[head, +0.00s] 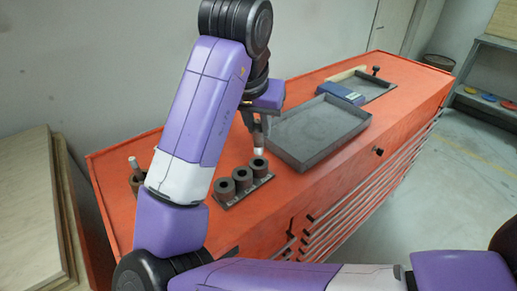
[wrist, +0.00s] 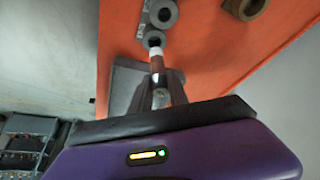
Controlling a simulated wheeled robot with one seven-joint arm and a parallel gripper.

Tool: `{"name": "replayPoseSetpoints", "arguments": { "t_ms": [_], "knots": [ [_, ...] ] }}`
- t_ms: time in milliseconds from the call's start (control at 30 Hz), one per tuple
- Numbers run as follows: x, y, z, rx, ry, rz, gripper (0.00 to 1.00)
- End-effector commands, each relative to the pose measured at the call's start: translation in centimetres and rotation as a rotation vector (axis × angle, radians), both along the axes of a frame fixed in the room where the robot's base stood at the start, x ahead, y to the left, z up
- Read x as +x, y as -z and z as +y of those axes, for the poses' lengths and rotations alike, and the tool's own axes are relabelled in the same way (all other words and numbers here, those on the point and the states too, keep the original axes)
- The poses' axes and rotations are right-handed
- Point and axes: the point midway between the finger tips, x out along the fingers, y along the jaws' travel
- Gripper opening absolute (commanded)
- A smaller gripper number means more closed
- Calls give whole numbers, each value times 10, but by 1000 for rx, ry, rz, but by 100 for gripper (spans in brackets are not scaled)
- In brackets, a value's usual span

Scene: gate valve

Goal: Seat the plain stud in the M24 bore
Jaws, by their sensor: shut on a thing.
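My gripper (head: 262,124) is shut on a stud (head: 259,146), which points down at the rightmost of three dark bored cylinders (head: 259,168). In the wrist view my gripper (wrist: 160,88) holds the stud (wrist: 156,62), brownish with a white band, its far end at the rim of the nearest cylinder (wrist: 153,39). I cannot tell whether the tip has entered the bore. The middle cylinder (head: 242,179) and left cylinder (head: 224,190) stand in the same row on a dark plate. Small labels beside the cylinders are unreadable, so I cannot tell which bore is M24.
The row stands on an orange bench top (head: 300,185). A grey tray (head: 318,133) lies just behind it to the right. A blue box (head: 341,94) and a wooden-handled tool (head: 346,74) lie farther back. A brown holder (wrist: 245,6) with a pale-topped stud (head: 133,163) stands left.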

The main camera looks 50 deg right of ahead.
Motion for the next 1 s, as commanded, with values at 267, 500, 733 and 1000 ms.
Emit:
{"name": "replayPoseSetpoints", "arguments": {
  "t_ms": [267, 500, 733, 1000],
  "knots": [
    [0, 23, 0, -1, 0, -1, 0],
    [0, 55, 0, -1, -1, 2, 0],
    [0, 63, 0, -1, 1, -2, 0],
    [0, 66, 0, 0, 1, -1, 26]
  ]
}}
